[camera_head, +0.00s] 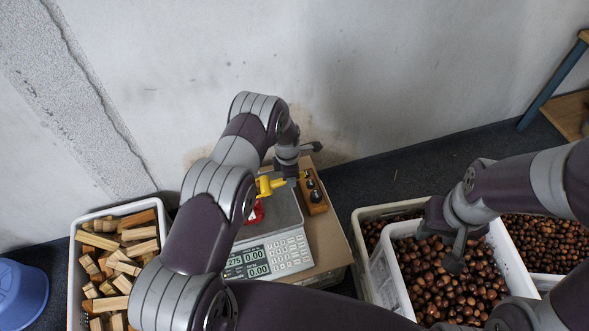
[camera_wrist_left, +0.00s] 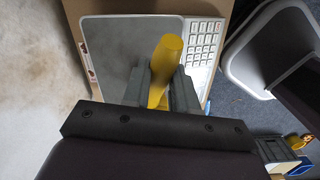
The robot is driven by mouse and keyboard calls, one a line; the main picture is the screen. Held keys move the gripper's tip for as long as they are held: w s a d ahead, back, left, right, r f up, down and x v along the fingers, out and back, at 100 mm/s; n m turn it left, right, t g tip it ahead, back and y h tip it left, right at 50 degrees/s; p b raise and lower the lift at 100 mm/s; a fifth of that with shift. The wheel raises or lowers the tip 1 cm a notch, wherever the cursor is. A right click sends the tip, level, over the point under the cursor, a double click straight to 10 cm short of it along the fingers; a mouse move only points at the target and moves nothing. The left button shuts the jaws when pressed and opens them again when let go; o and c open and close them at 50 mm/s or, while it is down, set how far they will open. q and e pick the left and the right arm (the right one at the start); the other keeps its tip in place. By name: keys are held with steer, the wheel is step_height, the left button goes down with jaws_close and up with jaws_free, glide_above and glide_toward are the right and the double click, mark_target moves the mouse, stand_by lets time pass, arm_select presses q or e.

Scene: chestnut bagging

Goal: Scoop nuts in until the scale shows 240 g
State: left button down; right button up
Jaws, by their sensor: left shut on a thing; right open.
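My left gripper (camera_head: 290,176) is over the scale (camera_head: 285,216) and shut on a yellow handle (camera_head: 267,186). In the left wrist view the yellow handle (camera_wrist_left: 167,62) sticks out between the fingers (camera_wrist_left: 158,92), above the scale's grey pan (camera_wrist_left: 118,45). What the handle belongs to is hidden. A small red item (camera_head: 255,212) shows at the pan beside my arm. The scale display (camera_head: 256,261) seems to read .275 on top, partly cut off by my arm, with 0.00 in other fields. My right gripper (camera_head: 448,240) is open and empty above the chestnuts (camera_head: 440,280).
The chestnuts lie in a white bin (camera_head: 384,283); smaller nuts (camera_head: 548,240) fill a tub at right. A wooden block with metal weights (camera_head: 314,192) stands beside the scale on a cardboard-coloured top (camera_head: 332,245). A crate of wood pieces (camera_head: 120,262) and blue basin (camera_head: 20,292) are left.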

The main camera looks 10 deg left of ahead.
arm_select(q)
steer(key=a+r+h, duration=0.1)
steer(key=a+r+t+h+p, duration=0.1)
steer(key=r, duration=0.1)
steer(key=shift+s+a+r+h, duration=0.1)
steer(key=shift+s+a+h, duration=0.2)
steer(key=shift+s+a, duration=0.05)
steer(key=s+a+r+t+h+b, duration=0.1)
steer(key=s+a+r+h+b, duration=0.1)
steer(key=a+r+h+b, duration=0.2)
steer(key=shift+a+t+h, duration=0.4)
steer(key=shift+a+h, duration=0.3)
steer(key=shift+a, duration=0.35)
arm_select(e)
steer(key=shift+f, duration=0.85)
arm_select(q)
steer(key=shift+s+r, duration=0.1)
